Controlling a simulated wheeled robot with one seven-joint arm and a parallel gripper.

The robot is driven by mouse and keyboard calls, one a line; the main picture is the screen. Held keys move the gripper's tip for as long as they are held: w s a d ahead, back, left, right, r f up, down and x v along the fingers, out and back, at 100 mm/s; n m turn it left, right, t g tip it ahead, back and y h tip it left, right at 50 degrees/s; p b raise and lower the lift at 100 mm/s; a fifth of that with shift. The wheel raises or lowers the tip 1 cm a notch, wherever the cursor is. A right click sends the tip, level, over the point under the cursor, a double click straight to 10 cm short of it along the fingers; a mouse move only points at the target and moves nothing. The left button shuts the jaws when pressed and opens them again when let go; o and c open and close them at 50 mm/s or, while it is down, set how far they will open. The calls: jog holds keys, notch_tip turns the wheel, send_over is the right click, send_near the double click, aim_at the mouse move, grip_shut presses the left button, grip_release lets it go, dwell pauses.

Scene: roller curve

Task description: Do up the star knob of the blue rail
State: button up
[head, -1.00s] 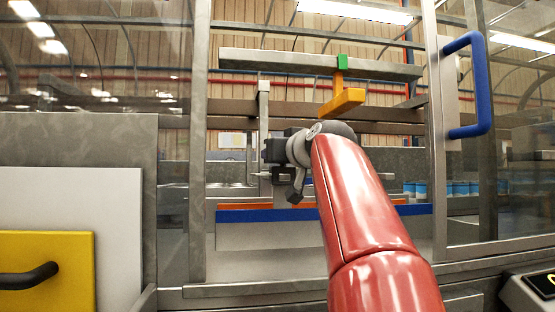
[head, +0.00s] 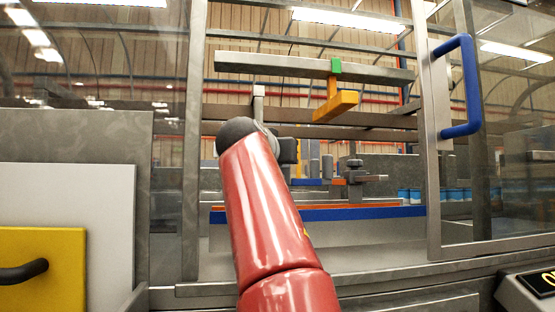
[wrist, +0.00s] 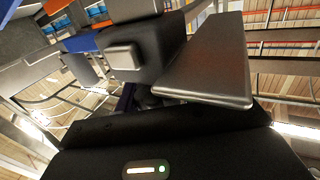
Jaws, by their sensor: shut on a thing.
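My gripper (wrist: 150,95) is shut on a dark thing between its fingers, most likely the star knob; the fingers and gripper body hide most of it. In the head view my red arm reaches through the opening and hides nearly all of the gripper. A small blue piece (head: 308,182), seemingly part of the blue rail, shows just right of the wrist, beside a small orange piece (head: 338,182). Right of these, a dark knob (head: 355,163) stands upright on a grey bracket (head: 366,179), apart from my gripper.
A long blue strip (head: 340,213) crosses the front of the opening. An orange block (head: 336,106) hangs from a grey overhead beam (head: 270,65) by a green clip. The glazed door with a blue handle (head: 467,85) stands at the right. Blue-and-white cans are behind.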

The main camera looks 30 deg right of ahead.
jog(key=shift+s+r+m+g+h, duration=0.1)
jog(key=shift+r+m+g+h, duration=0.1)
jog(key=shift+m+g+h, duration=0.5)
jog(key=shift+h, duration=0.3)
jog(key=o, duration=0.9)
jog(key=shift+o, duration=0.3)
jog(key=shift+f, duration=0.1)
jog(key=shift+s+a+f+b, duration=0.1)
jog(key=shift+s+a+b, duration=0.2)
jog(key=shift+a, duration=0.1)
jog(key=b+v, duration=0.2)
jog(key=v, duration=0.4)
jog(key=shift+s+a+r, duration=0.2)
jog(key=shift+s+a, duration=0.1)
